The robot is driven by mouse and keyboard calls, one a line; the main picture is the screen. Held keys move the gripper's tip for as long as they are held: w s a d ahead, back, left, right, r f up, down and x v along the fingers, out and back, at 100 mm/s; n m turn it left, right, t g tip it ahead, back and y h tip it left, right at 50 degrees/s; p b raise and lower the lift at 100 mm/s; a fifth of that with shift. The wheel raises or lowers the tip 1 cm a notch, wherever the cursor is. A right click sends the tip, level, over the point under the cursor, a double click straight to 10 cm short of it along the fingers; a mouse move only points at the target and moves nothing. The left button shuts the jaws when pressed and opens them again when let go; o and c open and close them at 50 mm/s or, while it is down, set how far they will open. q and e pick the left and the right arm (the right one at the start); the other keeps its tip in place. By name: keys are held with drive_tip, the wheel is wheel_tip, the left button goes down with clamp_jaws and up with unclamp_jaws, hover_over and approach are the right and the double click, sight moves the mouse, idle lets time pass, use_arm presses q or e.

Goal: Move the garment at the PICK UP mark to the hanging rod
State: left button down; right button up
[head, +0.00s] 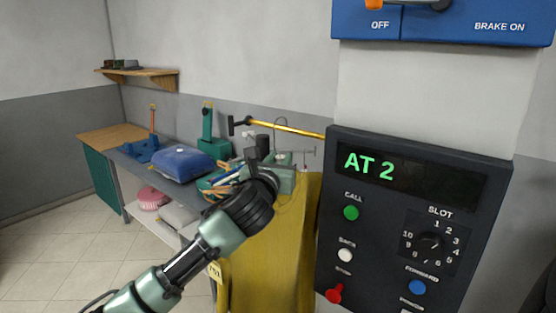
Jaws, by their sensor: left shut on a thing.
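A long mustard-yellow garment (268,252) hangs in the middle of the head view, with a small numbered tag (214,270) at its left edge. My left gripper (284,168) is at the top of the garment and is shut on its hanger; my own wrist partly hides the grip. A thin wire hook (280,123) rises above the gripper. The yellow hanging rod (300,131) runs behind the hook at about its height. I cannot tell whether the hook is over the rod or in front of it. My right gripper is not in view.
A dark control panel (345,258) reading "AT 2" stands close at right, beside the garment. A blue box (455,27) is above it. Behind my arm is a workbench (130,150) with a blue cushion-like thing (182,163) and a green tool (208,130). Floor shows at left.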

use_arm(q)
drive_tip(key=shift+w+d, duration=0.1)
drive_tip(key=shift+d, duration=0.05)
drive_tip(key=shift+w+d+p, duration=0.15)
drive_tip(key=shift+w+d, duration=0.75)
drive_tip(key=shift+w, duration=0.3)
drive_tip(key=shift+w+d+p, duration=0.15)
drive_tip(key=shift+w+d, duration=0.7)
drive_tip(key=shift+w, duration=0.35)
drive_tip(key=shift+f+b, duration=0.4)
drive_tip(key=shift+f, duration=1.15)
drive_tip(key=shift+f, duration=0.2)
drive_tip(key=c, duration=1.1)
unclamp_jaws()
